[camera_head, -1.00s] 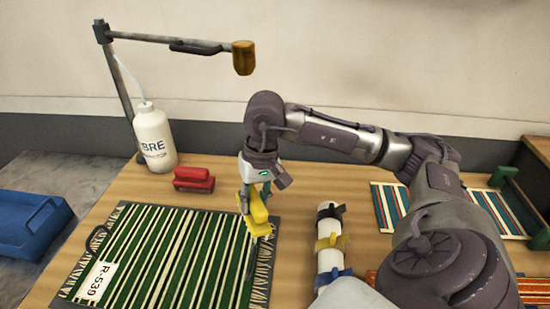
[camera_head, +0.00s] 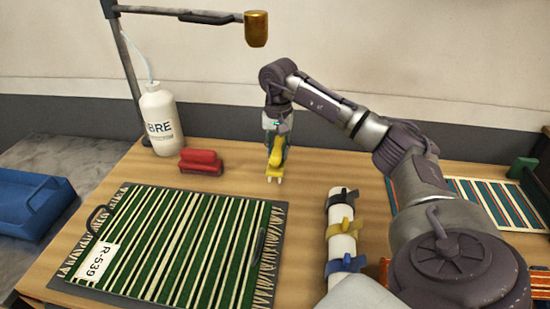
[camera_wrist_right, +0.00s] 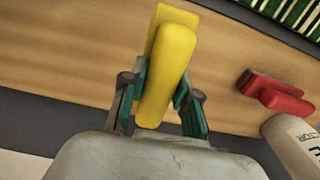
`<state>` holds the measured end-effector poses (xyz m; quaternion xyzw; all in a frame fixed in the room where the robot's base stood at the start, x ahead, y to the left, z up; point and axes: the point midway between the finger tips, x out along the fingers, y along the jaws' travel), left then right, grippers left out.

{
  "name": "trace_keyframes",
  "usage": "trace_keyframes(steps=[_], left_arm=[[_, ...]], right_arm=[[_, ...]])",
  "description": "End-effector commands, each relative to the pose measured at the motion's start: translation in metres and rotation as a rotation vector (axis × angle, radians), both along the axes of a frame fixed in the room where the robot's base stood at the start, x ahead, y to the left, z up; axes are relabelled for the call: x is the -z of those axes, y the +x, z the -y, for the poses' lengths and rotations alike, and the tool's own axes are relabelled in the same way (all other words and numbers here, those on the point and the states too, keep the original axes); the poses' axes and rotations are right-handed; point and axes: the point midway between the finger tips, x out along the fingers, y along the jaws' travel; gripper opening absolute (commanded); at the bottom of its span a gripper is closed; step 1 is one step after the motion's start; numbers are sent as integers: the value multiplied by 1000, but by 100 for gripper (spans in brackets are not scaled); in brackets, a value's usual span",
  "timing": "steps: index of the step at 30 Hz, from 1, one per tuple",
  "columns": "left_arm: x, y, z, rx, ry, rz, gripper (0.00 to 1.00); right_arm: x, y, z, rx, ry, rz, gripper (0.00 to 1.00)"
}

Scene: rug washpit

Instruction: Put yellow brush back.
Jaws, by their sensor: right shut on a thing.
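The yellow brush (camera_head: 275,160) is held in my right gripper (camera_head: 276,150) in the head view, over the bare wood behind the striped rug sample. In the right wrist view the yellow brush (camera_wrist_right: 168,70) lies between the two green-padded fingers of my right gripper (camera_wrist_right: 158,100), which are shut on its handle. In the head view its pale bristles point down, at or just above the table; I cannot tell if they touch. A red brush (camera_head: 201,162) stands to its left and also shows in the right wrist view (camera_wrist_right: 275,97). My left gripper is not in view.
The green striped rug on a dark board (camera_head: 277,262) lies in front. A white bottle (camera_head: 160,122) and a lamp-like arm (camera_head: 180,14) stand at the back left. A white roll with straps (camera_head: 341,232) lies right. Bare wood surrounds the yellow brush.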

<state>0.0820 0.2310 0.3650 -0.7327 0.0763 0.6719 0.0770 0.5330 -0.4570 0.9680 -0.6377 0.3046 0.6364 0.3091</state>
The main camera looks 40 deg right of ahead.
Motion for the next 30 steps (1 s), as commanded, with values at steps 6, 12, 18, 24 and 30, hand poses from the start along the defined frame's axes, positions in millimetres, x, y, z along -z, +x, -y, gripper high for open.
trace_keyframes(steps=[6,12,18,24,30], left_arm=[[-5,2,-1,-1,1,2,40],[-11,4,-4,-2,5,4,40],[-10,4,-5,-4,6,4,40],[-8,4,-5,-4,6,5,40],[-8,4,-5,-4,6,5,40]], right_arm=[[14,11,0,-1,0,-2,0],[41,10,0,0,0,-1,0],[47,11,0,-1,0,1,0],[50,11,0,-1,-1,1,0],[50,10,0,-1,-1,0,55]])
